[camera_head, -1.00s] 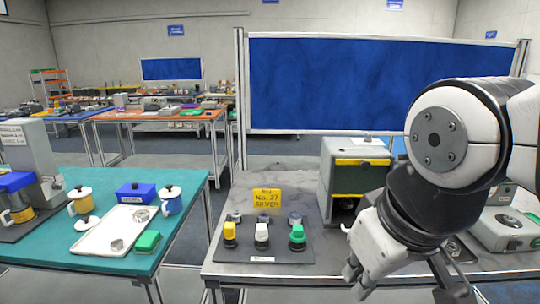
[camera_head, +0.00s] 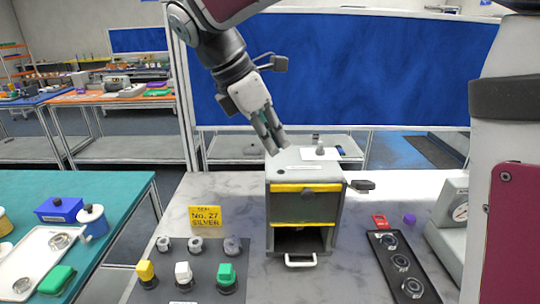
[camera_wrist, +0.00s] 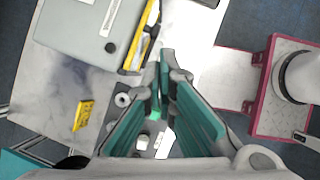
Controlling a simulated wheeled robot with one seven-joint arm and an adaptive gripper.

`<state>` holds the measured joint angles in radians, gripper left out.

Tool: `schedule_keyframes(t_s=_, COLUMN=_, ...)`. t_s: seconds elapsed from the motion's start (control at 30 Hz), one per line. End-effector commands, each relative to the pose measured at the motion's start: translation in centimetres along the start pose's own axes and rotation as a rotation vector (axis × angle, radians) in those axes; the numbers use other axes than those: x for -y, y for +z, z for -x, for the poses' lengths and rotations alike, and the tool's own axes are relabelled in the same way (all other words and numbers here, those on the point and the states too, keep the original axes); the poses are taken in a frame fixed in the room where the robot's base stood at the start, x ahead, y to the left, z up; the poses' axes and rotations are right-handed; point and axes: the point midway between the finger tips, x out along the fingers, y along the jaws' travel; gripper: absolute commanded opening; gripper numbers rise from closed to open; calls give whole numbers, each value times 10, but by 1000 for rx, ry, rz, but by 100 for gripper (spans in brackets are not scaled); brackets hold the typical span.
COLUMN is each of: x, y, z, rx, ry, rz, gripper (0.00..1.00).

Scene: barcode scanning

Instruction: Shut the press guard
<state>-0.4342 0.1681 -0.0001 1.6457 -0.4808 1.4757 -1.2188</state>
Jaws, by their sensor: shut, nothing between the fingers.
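The press (camera_head: 338,225) is a grey box standing on the grey marbled table. Its guard (camera_head: 305,207) is a dark panel with yellow edges at top and bottom. The guard covers the upper front, and a dark opening shows below it. A white handle (camera_head: 300,260) sits at the foot of that opening. My gripper (camera_head: 274,146) is shut and empty, just above the press's back left top corner; I cannot tell whether it touches. In the wrist view, my gripper's teal-padded fingers (camera_wrist: 165,65) are beside the yellow-edged side of the press (camera_wrist: 90,40).
A yellow sign (camera_head: 206,216) stands left of the press. A dark board with yellow, white and green buttons (camera_head: 183,272) lies at front left. A black tray with round parts (camera_head: 401,265) and a gauge device (camera_head: 452,215) are at right. A blue screen (camera_head: 350,70) stands behind.

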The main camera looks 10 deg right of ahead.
Motion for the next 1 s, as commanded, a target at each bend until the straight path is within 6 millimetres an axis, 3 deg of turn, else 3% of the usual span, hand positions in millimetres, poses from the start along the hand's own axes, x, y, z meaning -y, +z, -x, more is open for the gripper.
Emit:
schedule_keyframes(t_s=0.23, x=0, y=0, z=-20, rx=7, ry=-6, rz=15, gripper=0)
schedule_keyframes(t_s=0.7, x=1, y=0, z=-109, rx=5, ry=-5, rz=14, gripper=0)
schedule_keyframes(t_s=1.0, x=0, y=0, z=-137, rx=4, ry=-2, rz=13, gripper=0)
